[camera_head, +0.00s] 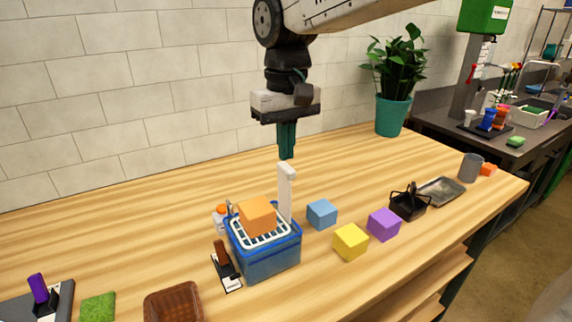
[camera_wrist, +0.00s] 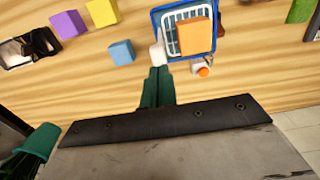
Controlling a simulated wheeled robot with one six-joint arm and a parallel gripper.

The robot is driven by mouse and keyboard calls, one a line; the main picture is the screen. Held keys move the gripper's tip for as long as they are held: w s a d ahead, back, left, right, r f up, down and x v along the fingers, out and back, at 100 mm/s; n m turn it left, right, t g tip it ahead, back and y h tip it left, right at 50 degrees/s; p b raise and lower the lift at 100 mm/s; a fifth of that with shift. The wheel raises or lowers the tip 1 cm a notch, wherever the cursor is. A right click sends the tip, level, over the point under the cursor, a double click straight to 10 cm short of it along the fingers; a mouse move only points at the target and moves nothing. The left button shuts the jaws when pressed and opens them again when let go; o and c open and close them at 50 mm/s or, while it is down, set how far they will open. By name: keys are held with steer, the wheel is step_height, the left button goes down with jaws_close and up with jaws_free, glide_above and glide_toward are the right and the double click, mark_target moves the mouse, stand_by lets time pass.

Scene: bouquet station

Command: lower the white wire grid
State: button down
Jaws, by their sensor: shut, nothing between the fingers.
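The white wire grid (camera_head: 263,235) lies at the top of a blue container (camera_head: 268,260) on the wooden table, with an orange block (camera_head: 257,215) on it. A tall white upright handle (camera_head: 286,192) rises at the grid's back right. My gripper (camera_head: 287,155) is shut and empty, pointing down just above the top of this handle; I cannot tell whether they touch. In the wrist view the green fingertips (camera_wrist: 158,72) are together beside the white handle (camera_wrist: 157,55). The grid also shows there (camera_wrist: 175,40), partly covered by the orange block (camera_wrist: 195,37).
Blue (camera_head: 322,214), yellow (camera_head: 350,242) and purple (camera_head: 384,224) blocks stand right of the container. A black basket (camera_head: 409,203) and metal tray (camera_head: 441,191) lie farther right. A small orange-capped bottle (camera_head: 221,215) stands at the container's left.

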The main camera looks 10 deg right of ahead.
mark_target(286, 166)
steer(key=shift+f, duration=0.15)
steer(key=shift+f, duration=4.3)
steer(key=shift+r, duration=2.55)
